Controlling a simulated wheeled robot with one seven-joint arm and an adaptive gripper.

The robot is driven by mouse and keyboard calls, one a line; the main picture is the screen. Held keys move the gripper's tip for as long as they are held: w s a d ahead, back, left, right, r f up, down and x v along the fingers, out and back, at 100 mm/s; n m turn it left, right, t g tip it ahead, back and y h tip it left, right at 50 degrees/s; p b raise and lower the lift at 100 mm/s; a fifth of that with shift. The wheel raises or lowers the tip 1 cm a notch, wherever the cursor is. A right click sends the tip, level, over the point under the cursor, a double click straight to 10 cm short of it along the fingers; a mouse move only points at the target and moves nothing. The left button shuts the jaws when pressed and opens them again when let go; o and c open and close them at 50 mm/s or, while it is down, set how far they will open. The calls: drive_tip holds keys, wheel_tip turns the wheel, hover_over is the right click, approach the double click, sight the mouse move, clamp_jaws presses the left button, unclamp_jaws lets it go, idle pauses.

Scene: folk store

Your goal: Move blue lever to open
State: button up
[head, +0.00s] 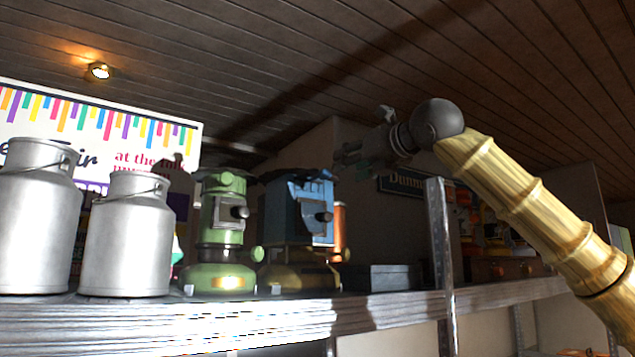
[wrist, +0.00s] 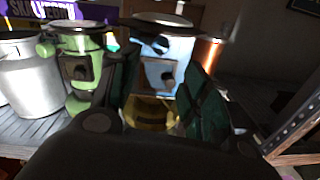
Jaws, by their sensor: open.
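A blue stove-like heater (head: 297,210) with a brass-coloured base stands on the shelf, right of a green one. A dark knob or handle (head: 322,217) sticks out of its front; I cannot tell if this is the lever. In the wrist view the blue heater (wrist: 178,52) lies straight ahead, between my fingers. My gripper (head: 342,160) is open and empty, up and to the right of the blue heater, pointing left. In the wrist view my gripper (wrist: 162,92) shows both dark green fingers spread, apart from the heater. They hide parts of its sides.
The green heater (head: 222,212) stands close left of the blue one, with metal milk cans (head: 127,240) farther left. A copper-coloured cylinder (head: 340,228) stands just right. A dark box (head: 385,278) and a metal shelf post (head: 440,265) are farther right. Space above the heaters is free.

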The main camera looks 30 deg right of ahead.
sight(328, 174)
drive_tip(key=w+p, duration=0.1)
drive_tip(key=w, duration=0.1)
drive_tip(key=w+p, duration=0.2)
drive_tip(key=w, duration=0.1)
drive_tip(key=w+r+p, duration=0.1)
drive_tip(key=w, duration=0.2)
drive_tip(key=shift+w+a+p, duration=0.1)
drive_tip(key=shift+a+p, duration=0.15)
drive_tip(key=shift+p, duration=0.15)
drive_tip(key=shift+w+a, duration=0.2)
drive_tip(key=shift+w, duration=0.4)
drive_tip(key=shift+w+f+p, duration=0.2)
drive_tip(key=shift+w+p, duration=0.15)
drive_tip(key=shift+w, duration=0.1)
drive_tip(key=shift+s+d, duration=0.1)
